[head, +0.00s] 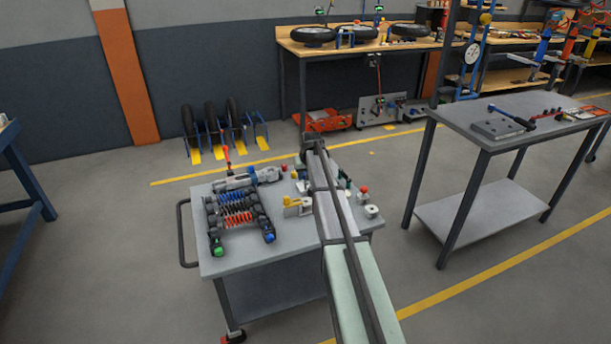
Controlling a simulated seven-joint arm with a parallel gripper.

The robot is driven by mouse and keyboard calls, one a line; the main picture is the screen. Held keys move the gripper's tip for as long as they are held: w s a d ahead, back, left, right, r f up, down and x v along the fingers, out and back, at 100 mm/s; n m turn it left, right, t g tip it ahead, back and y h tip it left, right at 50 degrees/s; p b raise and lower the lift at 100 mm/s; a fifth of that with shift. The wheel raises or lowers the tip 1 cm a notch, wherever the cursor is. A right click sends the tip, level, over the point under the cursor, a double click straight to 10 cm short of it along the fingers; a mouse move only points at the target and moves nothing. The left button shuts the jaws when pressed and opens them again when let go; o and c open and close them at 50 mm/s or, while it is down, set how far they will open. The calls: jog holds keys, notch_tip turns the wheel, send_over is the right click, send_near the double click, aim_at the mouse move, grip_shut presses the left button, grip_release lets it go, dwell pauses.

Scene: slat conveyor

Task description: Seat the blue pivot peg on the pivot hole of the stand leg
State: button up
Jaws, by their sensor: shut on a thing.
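In the head view my arm rises from the bottom edge across a grey cart (225,264) to a dark joint above the cart's far edge. My gripper is not visible; my own arm may hide it. I cannot make out a blue pivot peg. Whether anything sits in a hole cannot be seen.
Left of my arm, the cart holds coil-spring units (237,213), a grey cylindrical part (234,183) and a small yellow-topped part (291,202). A small red-topped part (364,191) stands right of it. A grey table (455,118) stands further right, across open floor.

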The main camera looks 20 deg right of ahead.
jog(key=shift+f, duration=4.75)
jog(key=o, duration=1.1)
jog(key=shift+o, duration=0.2)
jog(key=v, duration=1.3)
jog(key=shift+r, duration=0.4)
jog(key=shift+s+m, duration=0.1)
jog(key=shift+m, duration=0.2)
